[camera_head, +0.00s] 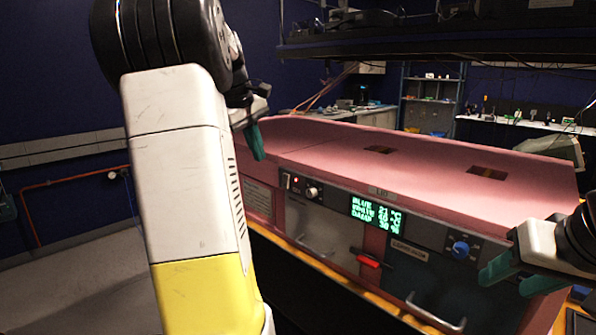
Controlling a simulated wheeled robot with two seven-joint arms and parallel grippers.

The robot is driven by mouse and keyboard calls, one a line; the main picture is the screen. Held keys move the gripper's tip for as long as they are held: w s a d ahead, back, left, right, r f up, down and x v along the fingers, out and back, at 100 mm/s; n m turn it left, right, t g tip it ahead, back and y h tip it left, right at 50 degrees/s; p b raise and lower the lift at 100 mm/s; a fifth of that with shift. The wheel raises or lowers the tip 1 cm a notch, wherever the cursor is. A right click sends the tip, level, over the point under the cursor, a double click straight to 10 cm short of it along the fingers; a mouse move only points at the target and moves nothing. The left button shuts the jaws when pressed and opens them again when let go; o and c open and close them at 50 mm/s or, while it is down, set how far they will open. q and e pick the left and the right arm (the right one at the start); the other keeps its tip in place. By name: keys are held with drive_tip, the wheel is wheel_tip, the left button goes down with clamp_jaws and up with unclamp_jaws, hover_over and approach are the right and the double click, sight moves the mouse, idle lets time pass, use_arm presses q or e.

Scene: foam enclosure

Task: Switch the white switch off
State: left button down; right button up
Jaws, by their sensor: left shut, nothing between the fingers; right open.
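The white switch (312,191) is a small pale round knob on the dark control strip at the left of the pink enclosure's front. My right gripper (520,278) is open and empty at the lower right, in front of the panel and near the blue knob (461,249). The switch's exact setting is too small to read.
The pink enclosure (400,170) has a green-lit display (376,213) between the knobs. A red handle (368,261) and a metal handle (436,314) stick out below. A dark overhead shelf (430,48) spans the top. My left arm covers much of the left.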

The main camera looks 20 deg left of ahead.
sight(286, 181)
use_arm(q)
drive_tip(key=w+d+f, duration=0.1)
drive_tip(key=w+f, duration=0.1)
drive_tip(key=f, duration=0.1)
drive_tip(key=w+f, duration=0.2)
drive_tip(key=f, duration=0.1)
drive_tip(key=w+d+f, duration=0.1)
drive_tip(key=w+f, duration=0.1)
drive_tip(key=f, duration=0.1)
drive_tip(key=shift+w+d+f, duration=0.25)
drive_tip(key=shift+d+f, duration=0.1)
drive_tip(key=shift+w+d+f+t, duration=0.1)
drive_tip(key=shift+w+t, duration=0.05)
drive_tip(key=shift+t, duration=0.15)
